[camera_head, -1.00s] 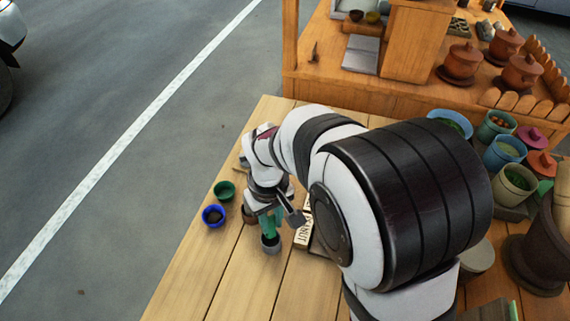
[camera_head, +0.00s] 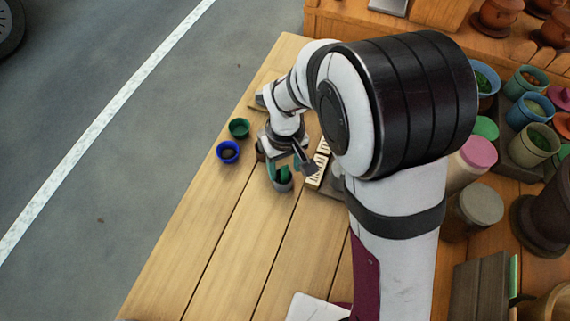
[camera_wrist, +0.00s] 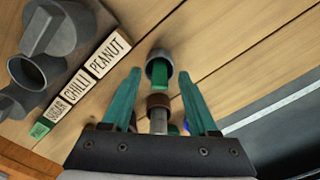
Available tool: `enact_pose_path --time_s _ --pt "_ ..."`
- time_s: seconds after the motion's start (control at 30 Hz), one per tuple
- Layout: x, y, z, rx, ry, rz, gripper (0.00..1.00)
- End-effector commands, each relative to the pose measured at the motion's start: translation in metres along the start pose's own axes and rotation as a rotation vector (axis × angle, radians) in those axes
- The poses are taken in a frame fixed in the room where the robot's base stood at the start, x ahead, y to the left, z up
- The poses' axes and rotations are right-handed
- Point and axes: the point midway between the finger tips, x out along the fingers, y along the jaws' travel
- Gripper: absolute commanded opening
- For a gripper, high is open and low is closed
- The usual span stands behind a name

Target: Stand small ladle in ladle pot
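My gripper (camera_wrist: 160,78) points down over the table with its two teal fingers apart. In the head view it (camera_head: 286,165) is beside a small grey pot. The grey pot (camera_wrist: 152,56) stands just beyond the fingertips in the wrist view, with a green strip in its mouth; it also shows in the head view (camera_head: 285,186). A brown ring with a grey cylinder (camera_wrist: 158,121) appears between the fingers, touching neither. I cannot tell whether that is a small cup or part of a ladle. No small ladle can be made out clearly.
A blue cup (camera_head: 228,153) and a green cup (camera_head: 239,129) stand left of my gripper. Label blocks (camera_wrist: 80,82) and dark grey vessels (camera_wrist: 38,75) lie to the left in the wrist view. Coloured pots (camera_head: 531,145) crowd the right. The front table boards are clear.

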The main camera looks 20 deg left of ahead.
Motion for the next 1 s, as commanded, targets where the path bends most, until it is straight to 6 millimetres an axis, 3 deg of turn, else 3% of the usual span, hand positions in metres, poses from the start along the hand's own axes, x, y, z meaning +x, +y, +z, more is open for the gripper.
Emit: enact_pose_path --time_s 0.23,0.33,0.73,0.9,1.0 --pt "-0.001 0.0 0.0 0.0 0.0 0.0 0.59" --pt "-0.011 0.0 -0.001 0.0 0.003 0.0 0.59" --pt "-0.127 0.0 -0.001 0.0 0.006 0.001 0.59" --pt "-0.153 0.0 -0.001 0.0 0.003 0.001 0.59" --pt "-0.158 0.0 0.0 0.0 0.0 0.0 0.59"
